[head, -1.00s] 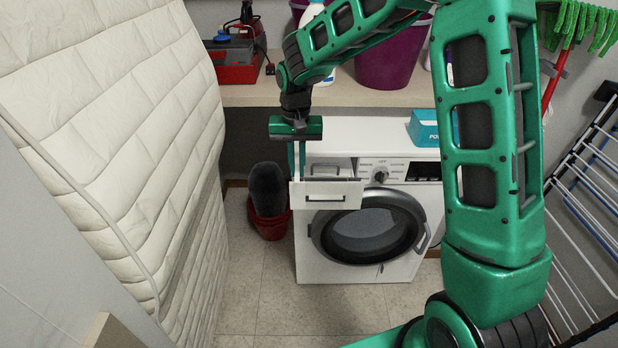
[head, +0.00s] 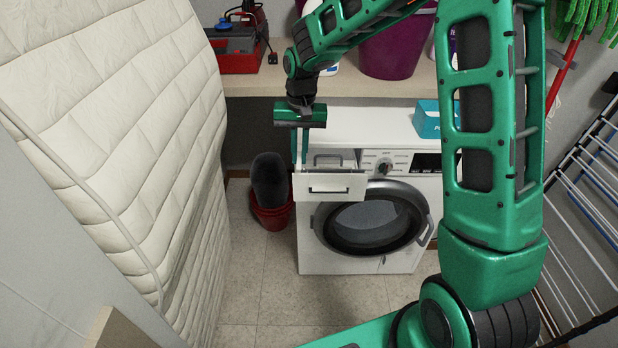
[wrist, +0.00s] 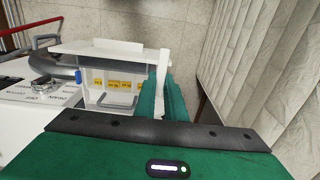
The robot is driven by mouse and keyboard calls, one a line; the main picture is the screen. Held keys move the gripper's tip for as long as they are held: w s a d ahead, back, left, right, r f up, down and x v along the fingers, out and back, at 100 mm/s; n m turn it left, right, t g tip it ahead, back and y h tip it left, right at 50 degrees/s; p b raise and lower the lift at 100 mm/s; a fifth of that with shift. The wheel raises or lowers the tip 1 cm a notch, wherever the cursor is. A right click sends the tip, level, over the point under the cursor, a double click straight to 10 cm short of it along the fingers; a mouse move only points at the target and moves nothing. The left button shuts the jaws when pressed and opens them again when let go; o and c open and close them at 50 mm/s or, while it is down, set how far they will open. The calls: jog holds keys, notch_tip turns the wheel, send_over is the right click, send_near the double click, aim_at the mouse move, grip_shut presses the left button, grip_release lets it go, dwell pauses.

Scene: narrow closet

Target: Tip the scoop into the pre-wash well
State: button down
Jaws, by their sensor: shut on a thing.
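The open detergent drawer (head: 337,187) of the white washing machine (head: 310,250) sticks out at the machine's upper left. In the wrist view the drawer (wrist: 84,50) shows compartments with yellow labels and a grey piece inside; I cannot tell which is the pre-wash well. My gripper (head: 300,162) points down at the drawer's left end. In the wrist view its green fingers (wrist: 165,98) are closed around a narrow white piece (wrist: 162,68), seemingly the scoop's handle. The scoop's bowl and contents cannot be made out.
A teal box (head: 428,120) stands on the machine. A shelf (head: 380,92) runs behind with a purple bucket (head: 395,50) and a red toolbox (head: 232,50). A red pot (head: 270,216) with a dark brush sits left.

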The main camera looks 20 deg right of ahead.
jog(key=shift+s+d+r+y+p, duration=0.1)
jog(key=shift+d+r+y+p, duration=0.05)
jog(key=shift+y+p, duration=0.6)
dwell(1.6)
jog(key=shift+s+d+f+t+y+p, duration=0.1)
jog(key=shift+d+f+t+y+p, duration=0.2)
jog(key=shift+f+t+y+p, duration=0.5)
dwell(2.0)
jog(key=shift+s+d+r+y+p, duration=0.15)
jog(key=shift+y+p, duration=0.25)
jog(key=shift+y, duration=0.2)
jog(key=shift+w+d+r+y+p, duration=0.15)
jog(key=shift+y+p, duration=0.2)
jog(key=shift+y, duration=0.2)
dwell(1.7)
